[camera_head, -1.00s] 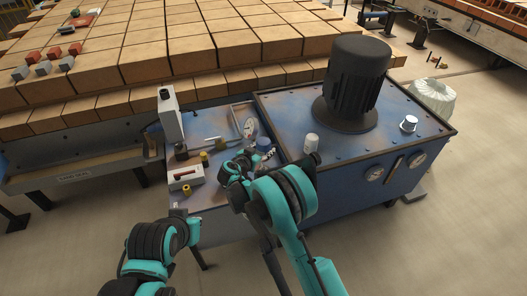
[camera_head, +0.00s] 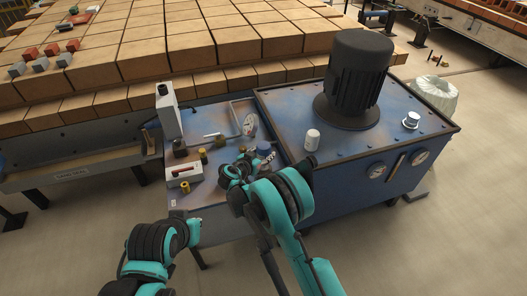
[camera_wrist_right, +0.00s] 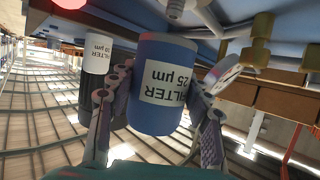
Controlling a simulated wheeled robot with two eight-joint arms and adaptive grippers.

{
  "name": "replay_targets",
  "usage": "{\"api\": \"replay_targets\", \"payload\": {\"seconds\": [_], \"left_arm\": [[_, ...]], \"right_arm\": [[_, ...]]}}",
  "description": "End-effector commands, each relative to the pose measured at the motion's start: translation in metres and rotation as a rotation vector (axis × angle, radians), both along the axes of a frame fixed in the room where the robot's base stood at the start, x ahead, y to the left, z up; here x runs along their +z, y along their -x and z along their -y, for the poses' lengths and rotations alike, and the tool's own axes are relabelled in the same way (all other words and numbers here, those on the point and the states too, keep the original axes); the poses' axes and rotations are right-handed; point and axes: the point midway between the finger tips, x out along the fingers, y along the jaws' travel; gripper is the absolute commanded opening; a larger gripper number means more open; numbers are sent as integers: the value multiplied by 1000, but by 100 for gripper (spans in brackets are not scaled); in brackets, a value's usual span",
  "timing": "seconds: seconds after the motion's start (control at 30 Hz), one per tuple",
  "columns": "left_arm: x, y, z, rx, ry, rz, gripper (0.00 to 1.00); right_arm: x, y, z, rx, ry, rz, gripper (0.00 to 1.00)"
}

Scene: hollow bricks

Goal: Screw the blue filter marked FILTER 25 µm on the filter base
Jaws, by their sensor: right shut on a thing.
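The blue filter (camera_wrist_right: 158,85), its white FILTER 25 µm label upside down, fills the middle of the right wrist view. My right gripper (camera_wrist_right: 158,122) is shut on it, with one finger on each side. A blue-grey round part (camera_wrist_right: 176,8) lies beyond its upper end; I cannot tell whether this is the filter base or whether they touch. In the head view, my right gripper (camera_head: 250,160) is over the bench beside the blue tank, and my own arm partly hides it.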

Motion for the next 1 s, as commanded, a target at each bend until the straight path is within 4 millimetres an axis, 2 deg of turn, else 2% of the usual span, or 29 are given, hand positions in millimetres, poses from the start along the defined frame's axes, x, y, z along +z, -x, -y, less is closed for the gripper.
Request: {"api": "replay_targets", "payload": {"seconds": [0.23, 1.0], "left_arm": [[-1, 0, 0, 0, 0, 0, 0], [-1, 0, 0, 0, 0, 0, 0]], "right_arm": [[-12, 0, 0, 0, 0, 1, 11], [-12, 0, 0, 0, 0, 1, 11]]}}
